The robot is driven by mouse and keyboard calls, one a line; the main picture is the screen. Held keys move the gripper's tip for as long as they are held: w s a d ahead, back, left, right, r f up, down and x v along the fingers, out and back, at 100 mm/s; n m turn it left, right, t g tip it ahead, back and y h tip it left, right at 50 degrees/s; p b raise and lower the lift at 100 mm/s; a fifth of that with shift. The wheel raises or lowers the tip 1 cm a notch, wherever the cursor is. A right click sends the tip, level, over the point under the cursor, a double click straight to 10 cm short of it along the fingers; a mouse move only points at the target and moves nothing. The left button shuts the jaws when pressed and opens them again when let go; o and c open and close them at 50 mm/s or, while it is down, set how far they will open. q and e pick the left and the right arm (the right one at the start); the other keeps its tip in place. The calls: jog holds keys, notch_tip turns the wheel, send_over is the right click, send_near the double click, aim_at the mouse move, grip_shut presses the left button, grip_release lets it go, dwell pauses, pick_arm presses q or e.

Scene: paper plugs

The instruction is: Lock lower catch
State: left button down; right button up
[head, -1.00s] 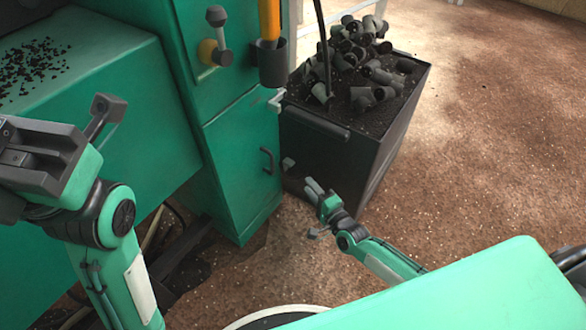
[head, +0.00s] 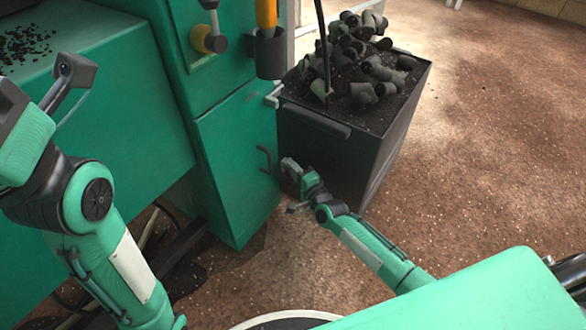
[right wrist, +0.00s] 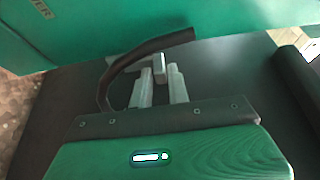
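The green cabinet door (head: 238,150) has a dark curved handle (head: 265,160), which also shows in the right wrist view (right wrist: 125,68). The upper catch (head: 273,95) is a light grey lever at the door's edge. The lower catch (right wrist: 159,68) is a small light grey piece just beyond the handle; in the head view my right gripper hides it. My right gripper (head: 291,170) is at the door's lower right edge. Its two fingers stand apart, with the catch at the gap between their tips (right wrist: 160,78); contact cannot be told. My left gripper (head: 42,88) is open and empty at the left.
A dark bin (head: 350,140) heaped with grey pipe pieces (head: 365,60) stands right beside the cabinet, close to my right gripper. A holder with an orange handle (head: 268,45) and a knob lever (head: 210,38) are above the door. The brown floor (head: 490,150) is open at right.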

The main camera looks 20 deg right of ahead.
grip_shut()
